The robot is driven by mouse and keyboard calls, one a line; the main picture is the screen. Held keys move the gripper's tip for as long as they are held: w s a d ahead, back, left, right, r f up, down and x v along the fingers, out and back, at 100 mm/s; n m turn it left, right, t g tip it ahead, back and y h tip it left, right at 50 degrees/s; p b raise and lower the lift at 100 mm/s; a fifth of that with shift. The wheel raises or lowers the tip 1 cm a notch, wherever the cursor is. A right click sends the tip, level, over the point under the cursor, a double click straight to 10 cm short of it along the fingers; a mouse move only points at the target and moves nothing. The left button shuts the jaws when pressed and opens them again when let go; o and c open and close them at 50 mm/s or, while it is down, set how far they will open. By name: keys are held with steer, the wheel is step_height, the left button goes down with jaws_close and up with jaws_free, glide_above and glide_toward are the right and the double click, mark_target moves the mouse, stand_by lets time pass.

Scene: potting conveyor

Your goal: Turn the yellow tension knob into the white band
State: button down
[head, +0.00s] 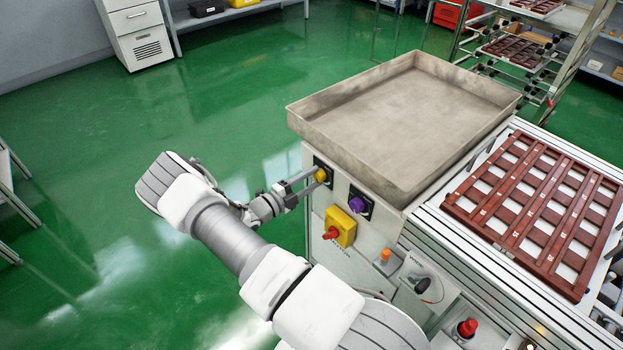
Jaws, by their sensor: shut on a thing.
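The yellow tension knob (321,175) sits on a dark square plate at the upper left of the machine's side panel. My gripper (314,178) reaches it from the left, with its fingers shut on the knob. The fingers and the view angle partly cover the knob and its plate. The white band and the knob's pointer cannot be made out in this view.
A purple knob (357,204) is close to the right of the yellow one. Below are a yellow box with a red switch (340,227), an orange button (385,254) and a black-handled dial (422,284). A grey metal tray (330,133) overhangs the panel. A brown slatted tray (475,213) lies on the conveyor.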

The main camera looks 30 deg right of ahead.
steer(key=shift+n, duration=0.3)
steer(key=shift+c, duration=1.7)
jaws_free()
steer(key=s+a+p, duration=0.1)
steer(key=s+a, duration=0.1)
steer(key=a, duration=1.5)
steer(key=shift+s+a, duration=0.15)
steer(key=shift+s, duration=0.1)
